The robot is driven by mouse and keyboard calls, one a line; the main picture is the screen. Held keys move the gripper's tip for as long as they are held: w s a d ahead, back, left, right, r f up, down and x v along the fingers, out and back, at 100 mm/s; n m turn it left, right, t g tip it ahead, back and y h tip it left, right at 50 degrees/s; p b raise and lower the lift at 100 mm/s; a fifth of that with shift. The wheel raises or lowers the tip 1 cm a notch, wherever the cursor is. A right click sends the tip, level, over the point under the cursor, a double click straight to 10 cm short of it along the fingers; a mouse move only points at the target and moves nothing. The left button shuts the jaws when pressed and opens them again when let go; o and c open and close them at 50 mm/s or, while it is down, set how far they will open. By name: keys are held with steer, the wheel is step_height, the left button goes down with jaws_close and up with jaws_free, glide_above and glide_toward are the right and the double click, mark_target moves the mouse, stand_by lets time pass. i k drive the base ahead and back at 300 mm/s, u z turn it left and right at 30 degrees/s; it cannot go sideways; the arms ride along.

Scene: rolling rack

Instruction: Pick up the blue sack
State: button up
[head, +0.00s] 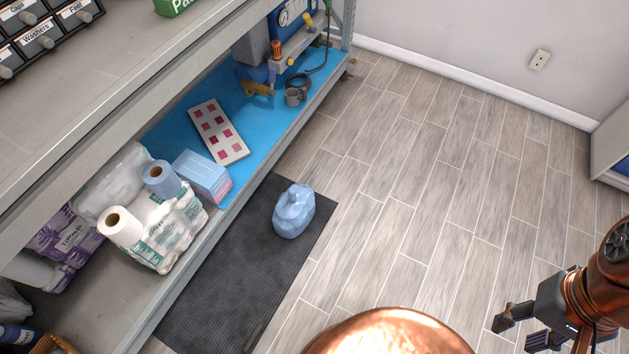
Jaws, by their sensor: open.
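The blue sack (294,211) is a light blue, lumpy bundle with a knotted top. It sits on the dark floor mat (226,270), near the mat's right edge and in front of the shelving. My gripper (516,331) is at the lower right of the head view, above the wood floor. Its dark fingers are apart with nothing between them. It is well to the right of the sack and not touching it. Part of the gripper is cut off by the picture's bottom edge.
A metal rack (187,262) stands along the left. Its lower shelf holds paper rolls (165,231), a tissue box (203,178), a card with pink squares (218,131) and a grey mug (295,97). The plank floor (400,190) right of the sack is clear up to the wall.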

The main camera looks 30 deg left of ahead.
mark_target(295, 207)
steer(key=i, duration=2.6)
steer(key=u, duration=5.5)
